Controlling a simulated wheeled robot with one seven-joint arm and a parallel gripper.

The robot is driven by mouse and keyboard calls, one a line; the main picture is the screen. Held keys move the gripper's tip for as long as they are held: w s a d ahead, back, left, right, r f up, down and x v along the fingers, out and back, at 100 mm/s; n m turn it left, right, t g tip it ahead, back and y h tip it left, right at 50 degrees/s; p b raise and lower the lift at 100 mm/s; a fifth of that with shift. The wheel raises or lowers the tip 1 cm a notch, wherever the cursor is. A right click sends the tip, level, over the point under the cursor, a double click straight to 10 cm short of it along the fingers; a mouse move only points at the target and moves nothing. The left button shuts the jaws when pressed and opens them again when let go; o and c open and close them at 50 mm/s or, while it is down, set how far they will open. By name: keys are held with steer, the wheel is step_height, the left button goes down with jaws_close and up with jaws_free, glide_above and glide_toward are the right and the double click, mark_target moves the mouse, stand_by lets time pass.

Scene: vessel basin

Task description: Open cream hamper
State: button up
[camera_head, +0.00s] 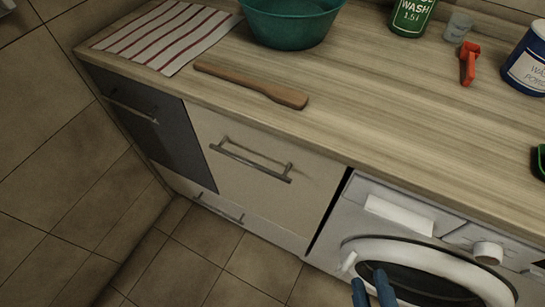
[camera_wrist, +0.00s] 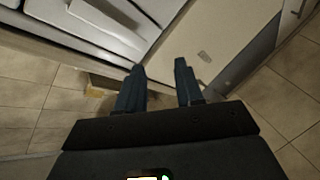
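The cream hamper (camera_head: 255,186) is a cream front panel under the worktop, left of the washing machine. It looks closed, flush with its neighbours. Its grey bar handle (camera_head: 250,160) runs across its upper part. My gripper (camera_head: 369,280) shows only its blue fingertips at the bottom edge, in front of the washing machine, right of the hamper and apart from it. In the wrist view my gripper (camera_wrist: 160,68) is open, with nothing between the fingers. A cream panel (camera_wrist: 215,40) lies beyond the fingers there; I cannot tell for certain that it is the hamper front.
A dark grey front (camera_head: 150,130) is left of the hamper, and a low drawer handle (camera_head: 218,208) is below. The washing machine (camera_head: 430,240) has a protruding round door. The worktop (camera_head: 345,110) holds a wooden paddle (camera_head: 250,84) and teal basin (camera_head: 290,25). The floor in front looks clear.

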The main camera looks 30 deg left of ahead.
steer(key=w+a+n+g+y, duration=0.1)
steer(key=w+a+n+y, duration=0.35)
steer(key=a, duration=0.95)
steer(key=n+g+p, duration=0.1)
steer(key=n, duration=0.4)
glide_toward(248, 161)
steer(key=x, duration=0.3)
steer(key=p+x, duration=0.2)
steer(key=x, duration=0.3)
steer(key=shift+a, duration=0.1)
steer(key=shift+w+a+f+p, duration=0.4)
steer(key=shift+w+a+p, duration=0.25)
steer(key=shift+w, duration=0.05)
jaws_close()
